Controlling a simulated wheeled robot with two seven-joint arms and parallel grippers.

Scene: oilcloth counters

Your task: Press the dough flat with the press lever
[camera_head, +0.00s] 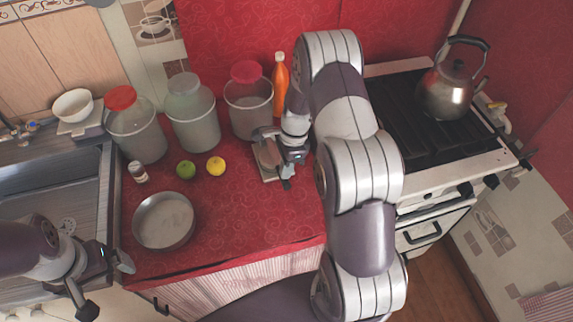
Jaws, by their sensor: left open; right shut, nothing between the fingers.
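The dough press (267,157) is a small device with a pale base, standing on the red counter near the back right. My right gripper (287,180) is shut with nothing between its fingers, close against the press's right side. It covers part of the press, so I cannot make out the lever or tell whether the gripper touches it. I cannot make out the dough either. My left gripper (107,287) is open and empty at the lower left, in front of the sink and the counter's front edge, far from the press.
A metal pan (164,221), a green fruit (186,170), a yellow fruit (216,166) and a small jar (138,172) stand left of the press. Large jars (193,115) and an orange bottle (281,84) line the back. A kettle (452,88) stands on the stove (410,125).

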